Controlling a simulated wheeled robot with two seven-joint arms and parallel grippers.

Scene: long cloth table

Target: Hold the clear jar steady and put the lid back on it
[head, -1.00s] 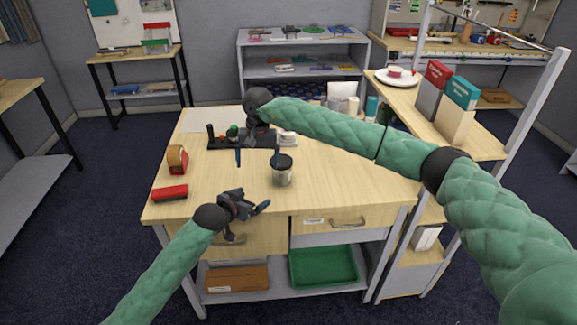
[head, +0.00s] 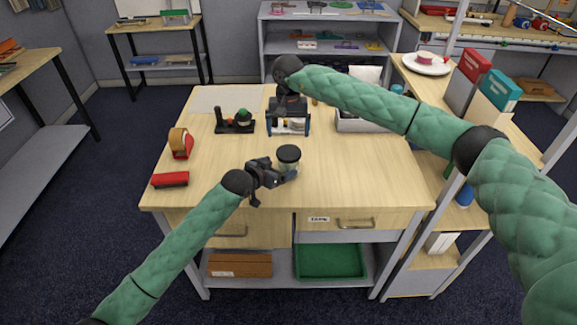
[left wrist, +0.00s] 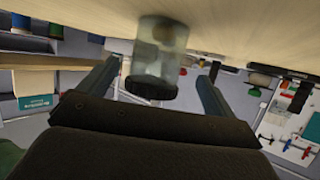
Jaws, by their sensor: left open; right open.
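The clear jar (head: 288,167) stands upright on the wooden table. Its dark lid (head: 288,153) sits on top and looks level; how firmly it is seated I cannot tell. My left gripper (head: 284,177) is open at the jar's near side. In the left wrist view, which is upside down, the jar (left wrist: 160,50) and black lid (left wrist: 151,90) show between the two spread fingers, with gaps on both sides. My right gripper (head: 288,130) is open, pointing down behind the jar and apart from it, with a small white item behind its fingers.
A black holder (head: 236,127) with small items stands at the back left. A tape dispenser (head: 180,144) and a red stapler-like object (head: 170,180) lie at the left. A grey tray (head: 362,126) stands at the back right. The table right of the jar is clear.

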